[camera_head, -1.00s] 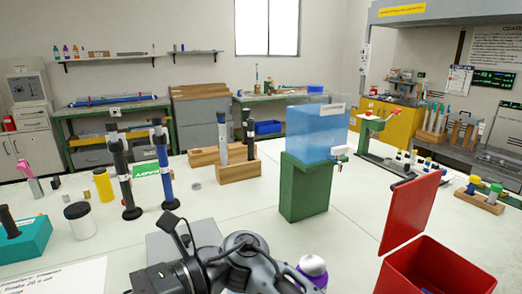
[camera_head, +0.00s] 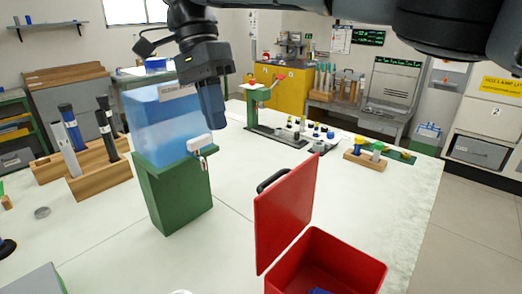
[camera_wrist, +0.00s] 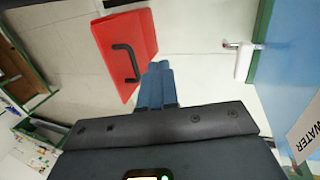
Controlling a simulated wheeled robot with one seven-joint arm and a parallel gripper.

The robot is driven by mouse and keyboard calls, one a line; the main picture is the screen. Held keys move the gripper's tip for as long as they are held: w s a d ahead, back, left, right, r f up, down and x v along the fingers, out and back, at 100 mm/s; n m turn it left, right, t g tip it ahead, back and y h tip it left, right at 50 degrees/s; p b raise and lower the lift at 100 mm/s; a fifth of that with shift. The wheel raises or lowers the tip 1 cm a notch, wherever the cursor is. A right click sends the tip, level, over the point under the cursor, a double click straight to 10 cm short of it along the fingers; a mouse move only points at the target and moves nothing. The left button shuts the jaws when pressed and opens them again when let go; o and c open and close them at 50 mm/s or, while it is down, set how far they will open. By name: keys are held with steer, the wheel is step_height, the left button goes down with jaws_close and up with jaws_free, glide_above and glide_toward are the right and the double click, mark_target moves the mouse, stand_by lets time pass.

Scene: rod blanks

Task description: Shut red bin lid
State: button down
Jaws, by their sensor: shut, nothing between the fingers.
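The red bin (camera_head: 325,262) stands on the pale table at the lower right in the head view. Its red lid (camera_head: 287,212) stands upright, open, with a black handle (camera_head: 272,180) on its outer face. In the wrist view the lid (camera_wrist: 112,45) and handle (camera_wrist: 127,62) show ahead and left of the fingers. My gripper (camera_head: 212,115) is shut and empty, pointing down in front of the water tank, above and left of the lid. Its fingers also show in the wrist view (camera_wrist: 158,85), apart from the lid.
The blue water tank (camera_head: 168,125) with a white tap sits on a green stand (camera_head: 175,195) left of the bin. A wooden block holding dark-topped rods (camera_head: 95,175) is further left. Small racks (camera_head: 375,158) stand behind the bin. The table between stand and bin is clear.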

steer(key=s+d+f+p, duration=0.2)
steer(key=s+d+f, duration=0.1)
steer(key=d+f, duration=0.3)
steer(key=shift+x, duration=1.15)
steer(key=shift+w+d, duration=0.15)
steer(key=shift+w, duration=0.05)
